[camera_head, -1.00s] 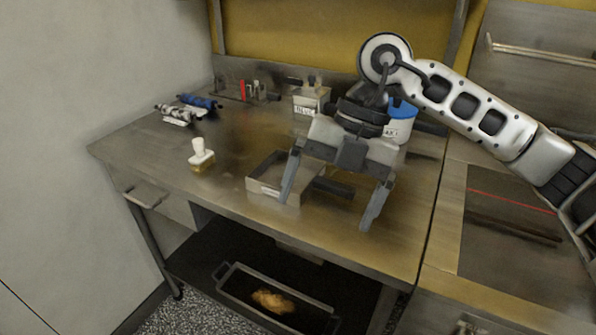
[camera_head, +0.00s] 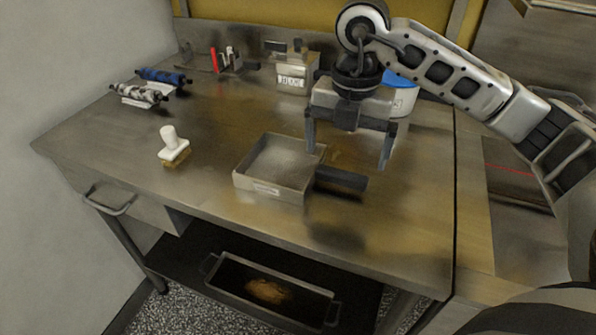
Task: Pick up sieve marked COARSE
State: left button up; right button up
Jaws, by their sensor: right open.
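A square, shallow metal sieve (camera_head: 262,187) with a grey mesh floor rests on the steel worktable. A small label is on its front wall, but I cannot read it. Its black handle (camera_head: 341,180) points right. My right gripper (camera_head: 347,150) is open and empty, with its two fingers pointing down. In the picture it appears just above the handle, between the sieve and the blue-lidded tub. I see no contact with the sieve. My left gripper is not in view.
A brush with a white grip (camera_head: 172,146) stands left of the sieve. Behind are two rollers (camera_head: 140,94), a tool rack (camera_head: 232,63), a labelled box (camera_head: 291,78) and a blue-lidded white tub (camera_head: 403,98). A tray (camera_head: 270,308) sits on the lower shelf.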

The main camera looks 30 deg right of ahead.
aim_at(341, 173)
jog(key=shift+a+f, duration=0.1)
jog(key=shift+f, duration=2.65)
jog(key=c, duration=0.9)
jog(key=shift+r, duration=0.1)
